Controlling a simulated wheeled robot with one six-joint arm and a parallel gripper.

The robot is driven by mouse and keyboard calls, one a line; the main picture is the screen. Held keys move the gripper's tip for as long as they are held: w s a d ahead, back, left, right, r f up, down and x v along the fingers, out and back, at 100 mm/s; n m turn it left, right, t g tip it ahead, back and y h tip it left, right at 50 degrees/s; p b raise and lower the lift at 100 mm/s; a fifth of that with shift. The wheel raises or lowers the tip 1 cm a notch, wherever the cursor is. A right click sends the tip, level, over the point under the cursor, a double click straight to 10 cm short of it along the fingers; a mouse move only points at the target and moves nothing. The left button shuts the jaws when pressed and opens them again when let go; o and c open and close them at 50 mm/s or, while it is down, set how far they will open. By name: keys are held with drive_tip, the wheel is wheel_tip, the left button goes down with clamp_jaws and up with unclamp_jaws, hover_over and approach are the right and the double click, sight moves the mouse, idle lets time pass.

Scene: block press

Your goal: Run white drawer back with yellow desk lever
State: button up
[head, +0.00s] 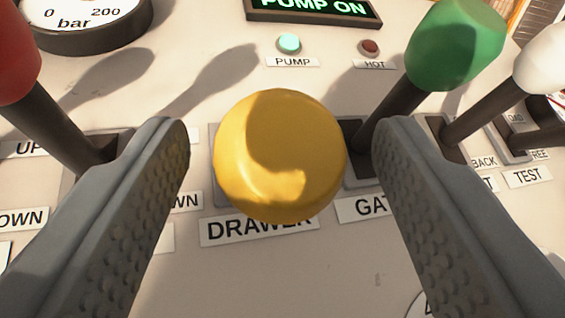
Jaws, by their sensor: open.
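The yellow lever's round knob (280,155) fills the middle of the head view, with a label reading DRAWER (258,228) below it on the desk panel. Its stem is hidden behind the knob. My gripper (279,150) is open, with one finger on each side of the knob. A gap shows between the knob and each finger in the picture; I cannot tell how the depths compare. The white drawer is not in view.
A red-knobbed lever (15,60) stands left. A green-knobbed lever (450,45) stands close beside my right finger, with a white-knobbed lever (543,57) beyond it. A gauge (85,18), a PUMP ON display (313,8) and lit PUMP lamp (289,43) lie behind.

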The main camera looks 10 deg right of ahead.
drive_tip(key=s, duration=1.4)
drive_tip(key=shift+a, duration=0.4)
idle(0.5)
drive_tip(key=shift+s, duration=0.1)
idle(1.4)
drive_tip(key=shift+m, duration=0.7)
drive_tip(key=w, duration=1.1)
drive_tip(key=w+d, duration=0.1)
drive_tip(key=w, duration=0.4)
drive_tip(key=shift+w, duration=0.2)
